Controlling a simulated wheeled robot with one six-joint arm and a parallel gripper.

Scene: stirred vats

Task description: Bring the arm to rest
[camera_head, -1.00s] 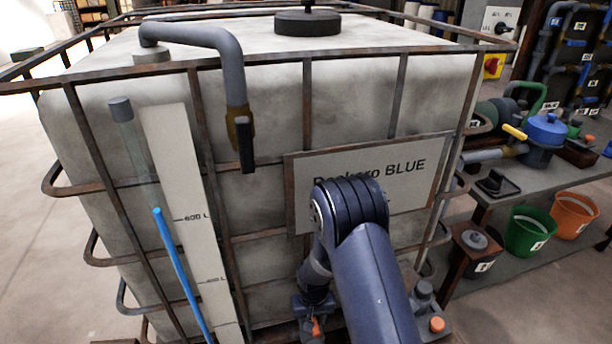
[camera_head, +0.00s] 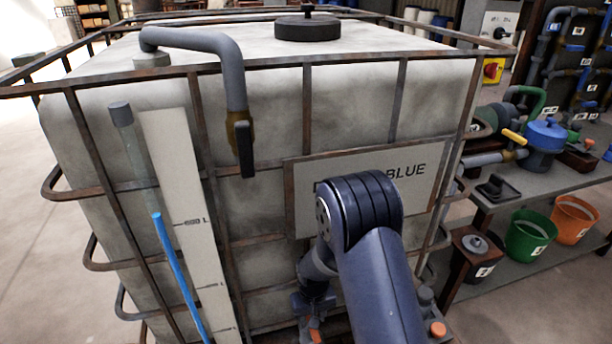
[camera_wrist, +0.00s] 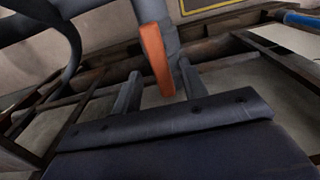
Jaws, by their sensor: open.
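My dark blue arm (camera_head: 375,270) reaches down in front of the big white caged tank (camera_head: 275,120). In the head view its wrist is low at the tank's front, and the fingers there are too small to read. In the wrist view my gripper (camera_wrist: 160,72) has its two grey fingers apart, with nothing clamped. An orange valve handle (camera_wrist: 155,58) on a grey pipe appears between the fingers; I cannot tell how deep it sits or whether they touch it. An orange part (camera_head: 315,335) also shows below the wrist in the head view.
A grey pipe with a black-handled valve (camera_head: 243,150) hangs down the tank's front. A level gauge with blue liquid (camera_head: 180,275) stands left. A shelf (camera_head: 530,185) with pumps is at right, above a green bucket (camera_head: 528,235) and an orange bucket (camera_head: 574,220). Floor is clear at left.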

